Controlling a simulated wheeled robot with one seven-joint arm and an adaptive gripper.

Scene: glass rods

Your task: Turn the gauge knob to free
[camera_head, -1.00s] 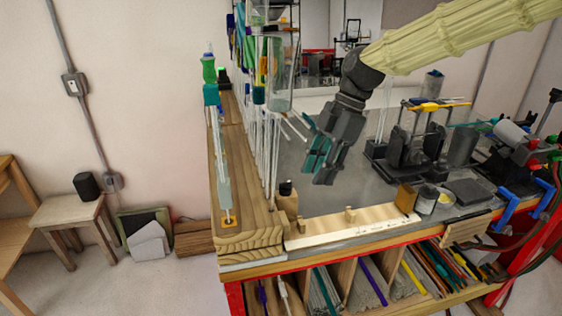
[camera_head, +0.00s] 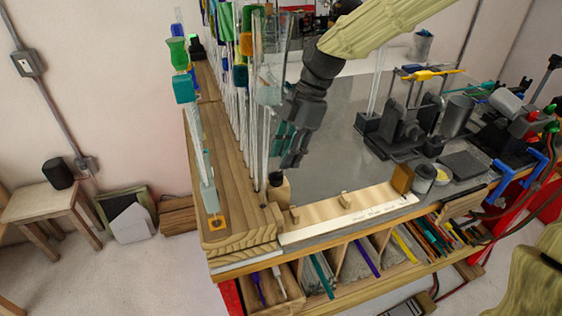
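A small black knob (camera_head: 277,180) stands on a wooden block at the left end of the pale wooden gauge strip (camera_head: 330,213), along the bench's front edge. I take it for the gauge knob; its setting is too small to read. My gripper (camera_head: 289,160) points down just above and slightly right of the knob, with teal pads on dark fingers. It appears apart from the knob, though the depth between them is hard to judge. The fingers are seen nearly edge-on, so their gap is unclear. I see nothing held in them.
Upright glass rods (camera_head: 240,110) stand in a row close left of my gripper. A glass piece with a green top (camera_head: 179,55) stands on the wooden ledge (camera_head: 222,160). Black fixtures (camera_head: 400,135) and a grey cup (camera_head: 424,175) are to the right. The grey bench top (camera_head: 335,140) between is clear.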

